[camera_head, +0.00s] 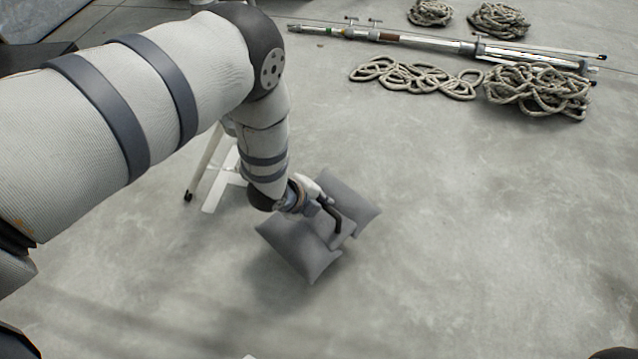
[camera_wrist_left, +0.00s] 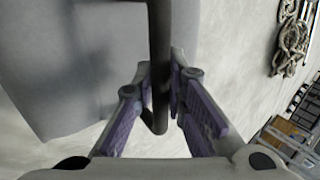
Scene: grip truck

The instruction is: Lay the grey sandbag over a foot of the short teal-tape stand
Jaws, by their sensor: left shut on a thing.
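The grey sandbag (camera_head: 300,250) has two pillow-like halves joined by a dark handle (camera_head: 331,216). My left gripper (camera_head: 322,204) is shut on that handle, and the bag hangs from it above the floor. In the left wrist view the dark handle (camera_wrist_left: 158,60) passes between the fingers of my left gripper (camera_wrist_left: 160,95), with the sandbag (camera_wrist_left: 70,70) behind it. A stand with white legs (camera_head: 203,165) is partly hidden behind my left arm, to the left of the bag. I cannot make out teal tape on it. My right gripper is not in view.
Coiled ropes (camera_head: 535,92) and a looser rope (camera_head: 415,78) lie at the upper right. A long metal pole (camera_head: 440,45) lies behind them. More rope coils (camera_head: 498,20) lie at the top. The concrete floor right of the bag is clear.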

